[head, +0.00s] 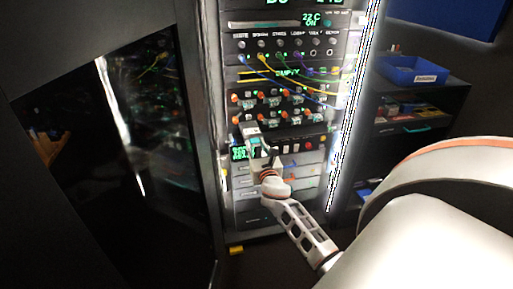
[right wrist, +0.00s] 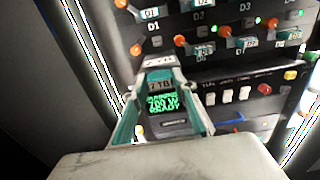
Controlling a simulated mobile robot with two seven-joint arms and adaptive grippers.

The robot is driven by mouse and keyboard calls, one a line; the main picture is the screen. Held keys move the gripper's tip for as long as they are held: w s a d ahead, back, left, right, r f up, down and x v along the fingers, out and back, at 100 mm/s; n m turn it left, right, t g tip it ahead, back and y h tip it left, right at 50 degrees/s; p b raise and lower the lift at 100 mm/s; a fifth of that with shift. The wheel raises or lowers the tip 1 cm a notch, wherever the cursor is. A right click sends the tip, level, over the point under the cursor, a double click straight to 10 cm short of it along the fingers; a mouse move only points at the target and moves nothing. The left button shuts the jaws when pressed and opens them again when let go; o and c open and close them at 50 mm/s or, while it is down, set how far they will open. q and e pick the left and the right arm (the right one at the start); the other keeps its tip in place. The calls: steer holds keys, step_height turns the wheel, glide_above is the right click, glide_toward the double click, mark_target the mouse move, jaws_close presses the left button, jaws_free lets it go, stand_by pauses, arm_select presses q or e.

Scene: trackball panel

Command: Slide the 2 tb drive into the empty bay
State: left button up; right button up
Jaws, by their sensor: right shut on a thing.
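My right gripper (right wrist: 163,110) is shut on the 2 TB drive (right wrist: 159,84), which carries a "2 TB" label and shows between teal fingers in the right wrist view. In the head view my right gripper (head: 261,153) is in front of the rack, just below the lower row of drive bays. The drive bay rows (head: 270,105) have orange levers and labelled drives. A dark gap (right wrist: 158,42) left of the lower row's drives looks like the empty bay; it is just above the held drive, which appears outside it. My left gripper is not in view.
A green-lit screen (right wrist: 163,103) shows behind the fingers. A row of white switches with a red button (right wrist: 264,89) lies right of the gripper. Coloured cables (head: 300,75) hang above the bays. A dark glossy door (head: 120,170) stands left; shelves with a blue bin (head: 412,74) stand right.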

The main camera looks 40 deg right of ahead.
mark_target(250, 129)
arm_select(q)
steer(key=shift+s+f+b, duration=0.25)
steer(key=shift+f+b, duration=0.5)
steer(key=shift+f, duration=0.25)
arm_select(e)
steer(key=shift+x, duration=3.3)
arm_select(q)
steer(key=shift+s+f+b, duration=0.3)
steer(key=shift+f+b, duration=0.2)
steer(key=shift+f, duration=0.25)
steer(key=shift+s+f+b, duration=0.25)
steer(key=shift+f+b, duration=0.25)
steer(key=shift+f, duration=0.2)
arm_select(e)
steer(key=shift+x, duration=2.75)
steer(key=o, duration=1.2)
steer(key=shift+c, duration=0.2)
steer(key=v, duration=1.2)
